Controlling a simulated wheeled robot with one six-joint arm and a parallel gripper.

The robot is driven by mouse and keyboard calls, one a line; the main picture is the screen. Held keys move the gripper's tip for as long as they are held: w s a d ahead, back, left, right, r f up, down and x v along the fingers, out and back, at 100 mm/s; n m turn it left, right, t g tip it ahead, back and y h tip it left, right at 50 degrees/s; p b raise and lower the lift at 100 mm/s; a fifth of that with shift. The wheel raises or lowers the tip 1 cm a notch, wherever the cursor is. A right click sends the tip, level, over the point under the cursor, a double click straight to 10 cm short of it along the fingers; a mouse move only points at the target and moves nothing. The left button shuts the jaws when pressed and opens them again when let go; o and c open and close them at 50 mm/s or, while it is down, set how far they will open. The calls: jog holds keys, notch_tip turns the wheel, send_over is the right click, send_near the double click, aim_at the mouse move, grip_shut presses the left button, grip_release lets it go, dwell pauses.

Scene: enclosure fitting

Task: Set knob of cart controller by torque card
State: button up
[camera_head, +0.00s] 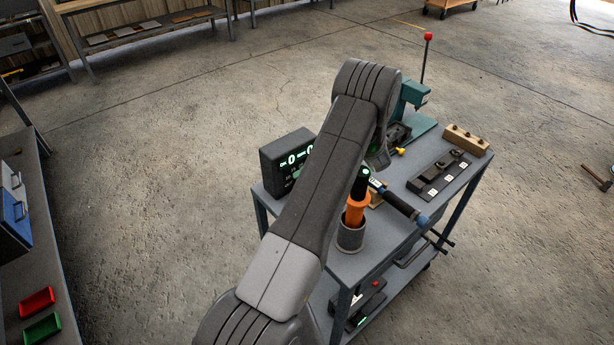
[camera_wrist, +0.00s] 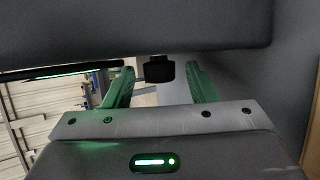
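In the wrist view my gripper (camera_wrist: 160,85) has two green fingers spread apart. A dark, short cylindrical knob (camera_wrist: 159,69) shows in the gap, with space on both sides of it; I cannot tell its depth relative to the fingertips. A large grey surface (camera_wrist: 140,30) fills the top of that view. In the head view a black box with a green digital display (camera_head: 285,160), possibly the controller, stands on the cart (camera_head: 340,268), partly covered by my arm. My gripper is hidden behind my arm there. I cannot make out a torque card.
A bench with red and green trays (camera_head: 38,302) is at left.

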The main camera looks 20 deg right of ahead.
jog(key=b+v, duration=0.3)
jog(key=v, duration=1)
jog(key=shift+d+r+b, duration=0.2)
jog(key=shift+d+b, duration=0.15)
jog(key=shift+b, duration=0.05)
